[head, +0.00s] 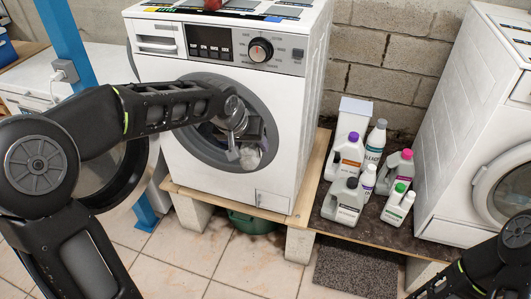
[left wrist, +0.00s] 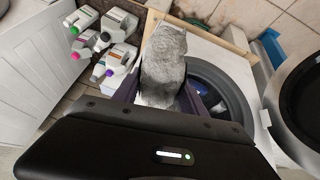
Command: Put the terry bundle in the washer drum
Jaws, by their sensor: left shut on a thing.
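The terry bundle (left wrist: 165,65) is a pale grey, rough cloth lump held between the fingers of my left gripper in the left wrist view. In the head view, my left gripper (head: 247,142) is shut on it in front of the washer's round opening, and a whitish part of the bundle (head: 250,159) shows below the fingers. The washer (head: 235,195) is white, with its dark drum opening (head: 200,150) uncovered; it also shows in the left wrist view (left wrist: 245,75). My arm hides much of the opening. I cannot tell how deep the bundle sits. My right gripper is not in view.
The round door (head: 125,180) stands swung open at the left, behind my arm. Several detergent bottles (head: 348,200) stand on a board right of the washer. A second white machine (head: 450,150) is at the right. A grey mat (head: 355,268) lies on the tiled floor.

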